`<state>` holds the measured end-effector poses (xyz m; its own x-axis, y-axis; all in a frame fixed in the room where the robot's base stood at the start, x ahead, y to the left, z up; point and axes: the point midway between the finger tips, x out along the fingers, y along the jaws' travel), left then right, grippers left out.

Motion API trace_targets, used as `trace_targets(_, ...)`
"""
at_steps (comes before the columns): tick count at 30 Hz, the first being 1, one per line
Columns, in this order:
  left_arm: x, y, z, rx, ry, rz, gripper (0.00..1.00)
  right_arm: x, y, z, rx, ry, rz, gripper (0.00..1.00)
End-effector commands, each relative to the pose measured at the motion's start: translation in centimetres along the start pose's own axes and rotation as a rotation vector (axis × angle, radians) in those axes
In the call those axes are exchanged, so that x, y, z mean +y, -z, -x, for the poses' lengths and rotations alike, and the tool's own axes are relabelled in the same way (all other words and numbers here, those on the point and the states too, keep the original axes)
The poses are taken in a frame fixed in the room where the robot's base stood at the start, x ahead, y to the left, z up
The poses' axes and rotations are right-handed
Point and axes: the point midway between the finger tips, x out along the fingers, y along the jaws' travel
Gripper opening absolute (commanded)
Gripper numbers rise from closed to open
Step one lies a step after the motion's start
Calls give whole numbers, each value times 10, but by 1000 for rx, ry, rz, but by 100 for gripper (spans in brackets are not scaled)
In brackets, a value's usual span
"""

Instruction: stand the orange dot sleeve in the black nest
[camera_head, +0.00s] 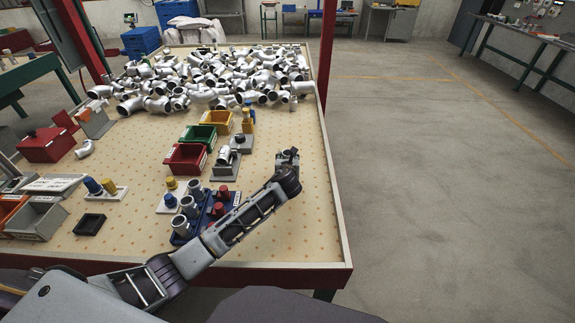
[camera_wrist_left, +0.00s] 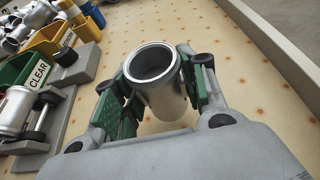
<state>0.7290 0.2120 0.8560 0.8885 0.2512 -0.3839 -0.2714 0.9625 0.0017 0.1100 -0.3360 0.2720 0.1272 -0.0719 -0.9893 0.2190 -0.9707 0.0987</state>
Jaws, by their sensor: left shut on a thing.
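My left gripper (camera_head: 289,157) is over the right part of the table, away from the other things there. In the left wrist view its green-padded fingers (camera_wrist_left: 160,92) are shut on the sides of a silver, open-topped sleeve (camera_wrist_left: 165,101). The sleeve looks roughly upright; no orange dot shows on the side I see. I cannot tell if its bottom touches the table. The black nest (camera_head: 89,225), a low square tray, lies empty at the front left of the table. My right gripper is out of view.
A blue rack (camera_head: 207,214) with silver sleeves and red pegs stands between my left gripper and the nest. Red (camera_head: 186,158), green (camera_head: 198,136) and yellow (camera_head: 217,121) bins stand behind it. Pipe fittings (camera_head: 215,75) crowd the back. A grey bin (camera_head: 37,219) is left of the nest.

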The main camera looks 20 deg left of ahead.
Motion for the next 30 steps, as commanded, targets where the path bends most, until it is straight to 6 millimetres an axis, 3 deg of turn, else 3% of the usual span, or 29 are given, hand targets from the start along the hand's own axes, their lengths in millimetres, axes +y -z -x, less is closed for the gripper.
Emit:
trace_targets(6,0,20,-9,-1,0,1,6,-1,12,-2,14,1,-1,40)
trace_targets(12,0,22,-10,-3,0,1,6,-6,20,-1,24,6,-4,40)
trace_targets(20,0,23,-10,-2,0,0,6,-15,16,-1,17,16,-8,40)
trace_targets(21,0,25,-10,0,-1,0,43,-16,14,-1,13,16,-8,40)
trace_targets(26,0,25,-10,0,-1,0,63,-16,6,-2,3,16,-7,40)
trace_targets(30,0,25,-10,0,-1,0,63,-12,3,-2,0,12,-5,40)
